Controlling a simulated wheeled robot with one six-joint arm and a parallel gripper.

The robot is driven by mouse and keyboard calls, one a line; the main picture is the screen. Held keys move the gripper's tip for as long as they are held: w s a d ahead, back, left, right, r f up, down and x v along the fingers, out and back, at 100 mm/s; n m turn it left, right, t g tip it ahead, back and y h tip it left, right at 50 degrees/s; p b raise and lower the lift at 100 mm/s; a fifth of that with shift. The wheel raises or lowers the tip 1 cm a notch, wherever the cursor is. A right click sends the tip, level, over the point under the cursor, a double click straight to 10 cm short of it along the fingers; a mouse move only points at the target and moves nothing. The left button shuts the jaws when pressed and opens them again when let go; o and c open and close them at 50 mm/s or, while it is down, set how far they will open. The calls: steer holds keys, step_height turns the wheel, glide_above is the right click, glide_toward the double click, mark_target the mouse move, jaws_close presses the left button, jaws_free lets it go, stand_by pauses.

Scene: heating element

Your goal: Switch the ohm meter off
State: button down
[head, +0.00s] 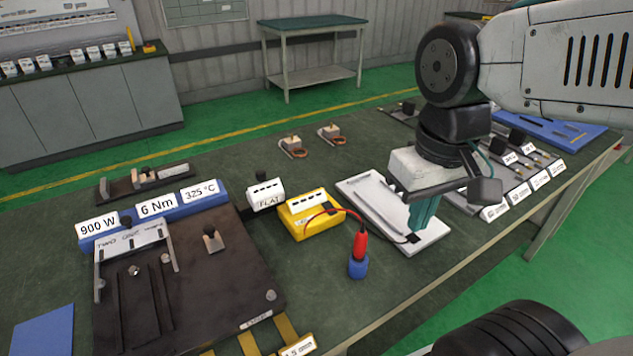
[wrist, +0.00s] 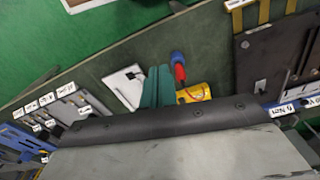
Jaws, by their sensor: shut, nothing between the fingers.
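The likely ohm meter is a yellow box (head: 313,223) with a white labelled top, on the table in the middle of the head view. It also shows in the wrist view (wrist: 200,91), to the right of my fingers. A wire runs from it to a red probe (head: 360,245) upright in a blue holder (head: 358,268). I cannot make out its switch or whether it is on. My gripper (head: 421,226) is shut and empty, its teal fingers pointing down over the right part of a white board (head: 375,205), apart from the yellow box. The fingers also show in the wrist view (wrist: 158,70).
A white block (head: 265,194) labelled FLAT stands left of the yellow box. A dark fixture plate (head: 220,295) and blue label blocks (head: 157,208) lie further left. Labelled panels (head: 510,175) stand to the right. Bare green table shows between the holder and the front edge.

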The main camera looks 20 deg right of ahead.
steer(key=w+a+f+n, duration=0.2)
steer(key=w+n, duration=0.6)
steer(key=w, duration=0.5)
steer(key=n+t, duration=0.2)
steer(key=n, duration=1)
glide_above(327, 204)
steer(key=s, duration=0.4)
steer(key=shift+w+d+f, duration=0.15)
steer(key=shift+w+d, duration=0.1)
steer(key=shift+d, duration=0.15)
steer(key=shift+f, duration=0.1)
steer(key=x, duration=1.3)
steer(key=shift+a+f, duration=0.3)
steer(key=shift+f, duration=0.05)
steer(key=shift+f, duration=0.1)
